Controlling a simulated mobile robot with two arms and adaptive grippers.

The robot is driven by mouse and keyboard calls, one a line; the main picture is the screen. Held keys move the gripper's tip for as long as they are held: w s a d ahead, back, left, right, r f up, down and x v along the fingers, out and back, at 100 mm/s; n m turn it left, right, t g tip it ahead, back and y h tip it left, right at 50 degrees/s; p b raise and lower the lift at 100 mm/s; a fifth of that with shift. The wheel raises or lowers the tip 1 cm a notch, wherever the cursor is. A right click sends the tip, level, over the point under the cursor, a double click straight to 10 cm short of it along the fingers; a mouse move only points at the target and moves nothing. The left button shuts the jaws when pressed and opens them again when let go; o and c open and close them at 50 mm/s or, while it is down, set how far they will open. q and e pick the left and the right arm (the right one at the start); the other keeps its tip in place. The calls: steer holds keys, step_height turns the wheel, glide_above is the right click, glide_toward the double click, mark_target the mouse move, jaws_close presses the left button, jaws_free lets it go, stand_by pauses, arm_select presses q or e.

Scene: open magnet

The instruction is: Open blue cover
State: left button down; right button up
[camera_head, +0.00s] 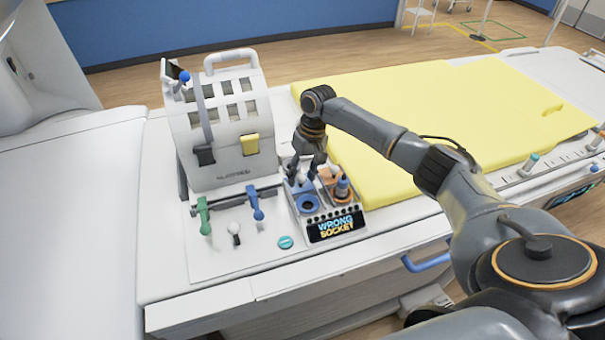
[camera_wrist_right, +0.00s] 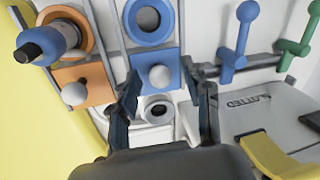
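The blue cover (camera_wrist_right: 172,60) is a flat square plate with a round white knob (camera_wrist_right: 159,77), seen in the right wrist view. It sits beside a blue ring socket (camera_wrist_right: 148,20) and a pale ring socket (camera_wrist_right: 157,110). In the head view the cover (camera_head: 296,187) is partly hidden by my right gripper (camera_head: 308,178), which points down over it. In the wrist view the right gripper (camera_wrist_right: 162,82) is open, its fingers apart on either side of the knob. I cannot tell whether they touch the cover. My left gripper is out of view.
An orange cover (camera_wrist_right: 90,80) and a blue plug (camera_head: 343,188) in an orange socket stand beside it. Green (camera_head: 203,215) and blue levers (camera_head: 256,205) and a slotted box (camera_head: 225,125) stand left, a yellow pad (camera_head: 420,110) behind.

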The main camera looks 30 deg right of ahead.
mark_target(310, 184)
steer(key=shift+r, duration=0.15)
step_height(310, 184, up, 12)
steer(key=d, duration=0.2)
steer(key=shift+d+f, duration=0.15)
steer(key=shift+f, duration=0.1)
steer(key=shift+s+f, duration=0.1)
stand_by(0.4)
